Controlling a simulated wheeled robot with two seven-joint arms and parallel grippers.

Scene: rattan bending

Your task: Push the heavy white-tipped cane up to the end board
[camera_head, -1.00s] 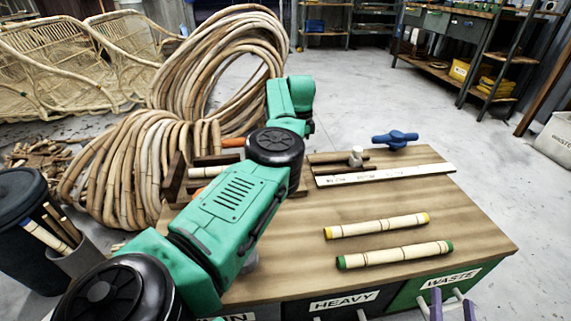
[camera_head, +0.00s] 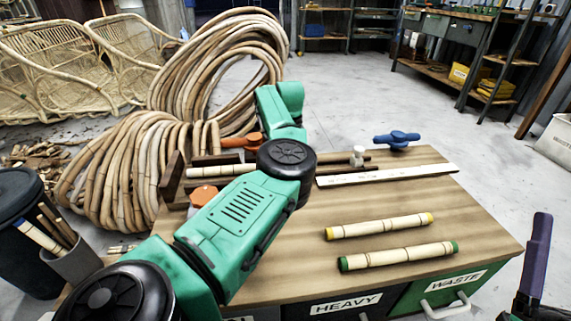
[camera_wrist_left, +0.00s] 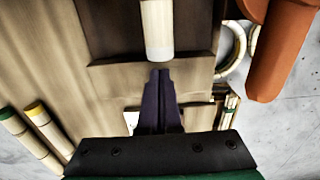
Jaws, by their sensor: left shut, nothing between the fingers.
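The white-tipped cane (camera_head: 222,171) lies along a dark wooden holder at the table's left side. Its left end is close to the dark upright end board (camera_head: 172,180); I cannot tell whether they touch. In the left wrist view, the cane's white tip (camera_wrist_left: 159,52) faces my left gripper (camera_wrist_left: 160,73). The purple fingers are shut and empty, directly in line with the tip and very close; contact is unclear. My arm hides these fingers in the head view. My right gripper (camera_head: 537,250) shows partly at the lower right, away from the cane; its jaw state is unclear.
A yellow-tipped cane (camera_head: 380,226) and a green-tipped cane (camera_head: 398,256) lie at the table's front right. An orange handle (camera_wrist_left: 280,50) is beside the cane. A blue-handled clamp (camera_head: 397,138) and white ruler strip (camera_head: 385,175) are at the back. The table's middle is clear.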

